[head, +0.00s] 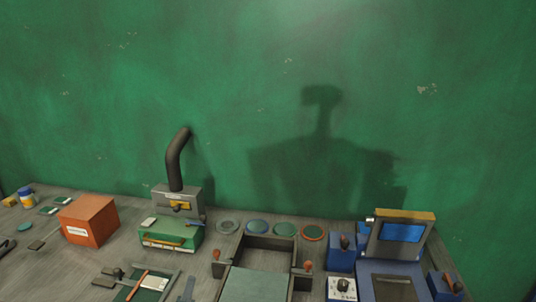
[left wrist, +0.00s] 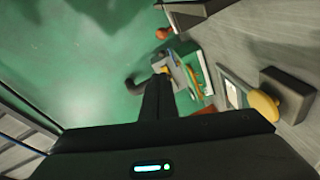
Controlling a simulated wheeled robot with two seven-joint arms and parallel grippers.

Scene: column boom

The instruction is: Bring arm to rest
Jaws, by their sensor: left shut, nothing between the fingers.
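My left gripper (left wrist: 159,80) shows in the left wrist view as a dark, narrow pair of fingers pressed together. It is shut and holds nothing. Behind its tips, the grey and green box (left wrist: 188,72) and the bent black pipe (left wrist: 135,82) show; I cannot tell the gap between them and the fingers. In the head view I cannot make out either gripper clearly. My right gripper shows in neither view.
The workbench (head: 60,268) runs along a green wall (head: 240,110). On it stand an orange box (head: 89,221), the green box (head: 170,235) with the pipe (head: 176,165), several round discs, an open tray (head: 270,240) and a blue device with a screen (head: 402,232).

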